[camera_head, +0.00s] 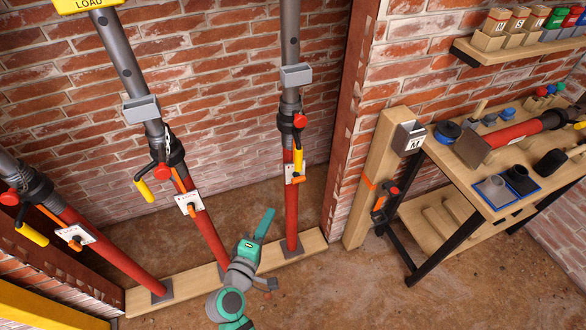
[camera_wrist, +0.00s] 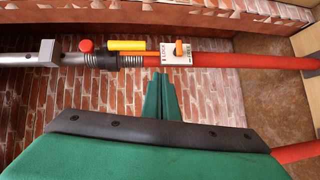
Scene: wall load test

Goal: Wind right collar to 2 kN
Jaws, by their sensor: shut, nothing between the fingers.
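The right prop stands upright by the brick pier in the head view, a grey tube above a red tube (camera_head: 291,215). Its dark threaded collar (camera_head: 289,122) has a red knob (camera_head: 300,120) and a hanging yellow handle (camera_head: 298,161). Below is a white plate (camera_head: 295,173) with an orange pointer. In the wrist view the prop lies across the picture, with the collar (camera_wrist: 103,58), yellow handle (camera_wrist: 126,45) and white plate (camera_wrist: 176,53). My green gripper (camera_head: 269,212) is shut and empty, left of the red tube. Its tips (camera_wrist: 161,76) appear just below the prop there, apart from the handle.
Two more props (camera_head: 205,235) (camera_head: 110,245) stand to the left on the wooden sole plate (camera_head: 309,246). A timber post (camera_head: 372,170) and a workbench (camera_head: 450,160) with tools stand at right. The floor in front is clear.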

